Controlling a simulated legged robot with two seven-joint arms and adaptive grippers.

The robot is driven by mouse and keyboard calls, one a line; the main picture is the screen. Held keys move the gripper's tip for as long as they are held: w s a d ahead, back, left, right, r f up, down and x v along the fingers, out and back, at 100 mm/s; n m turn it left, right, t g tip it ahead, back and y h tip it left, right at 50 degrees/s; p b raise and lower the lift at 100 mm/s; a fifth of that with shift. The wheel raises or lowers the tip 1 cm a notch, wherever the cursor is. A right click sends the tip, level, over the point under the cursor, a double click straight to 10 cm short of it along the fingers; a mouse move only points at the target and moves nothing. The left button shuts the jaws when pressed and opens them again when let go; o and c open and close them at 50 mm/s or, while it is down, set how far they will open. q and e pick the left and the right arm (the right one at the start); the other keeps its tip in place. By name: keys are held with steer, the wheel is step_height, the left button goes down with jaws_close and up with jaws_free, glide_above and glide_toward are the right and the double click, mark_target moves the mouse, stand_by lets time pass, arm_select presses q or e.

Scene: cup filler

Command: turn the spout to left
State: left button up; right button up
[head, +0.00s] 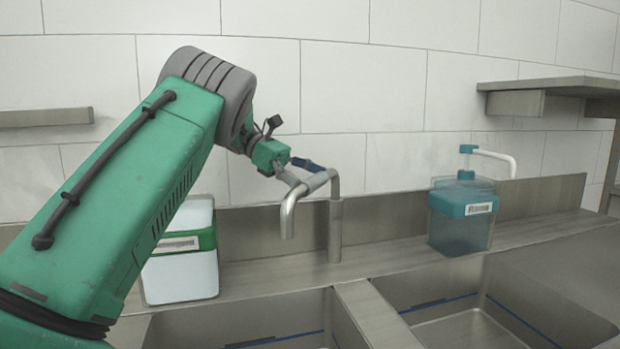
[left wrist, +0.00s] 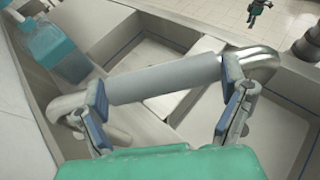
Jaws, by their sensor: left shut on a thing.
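The metal spout (head: 288,215) rises from an upright post behind the sinks. It bends over to the left and toward me, with its end hanging down above the left basin side. My left gripper (head: 304,172) is at the top, horizontal part of the spout. In the left wrist view, the spout's pale grey sleeve (left wrist: 165,78) runs between the two blue-padded fingers of my left gripper (left wrist: 164,95), one near each end. My left gripper is shut on the spout. My right gripper does not show clearly in either view.
Left basin (head: 290,332) and right basin (head: 475,325) lie below. A teal-topped soap dispenser (head: 462,215) stands right on the ledge, a white and green container (head: 183,270) left, partly behind my arm. A wall shelf (head: 545,84) is upper right.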

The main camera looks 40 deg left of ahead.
arm_select(q)
steer(key=shift+f, duration=0.15)
steer(key=o, duration=1.4)
steer(key=shift+a, duration=0.15)
step_height(320, 180, up, 10)
steer(key=shift+w+a+f, duration=0.1)
steer(key=shift+a, duration=0.05)
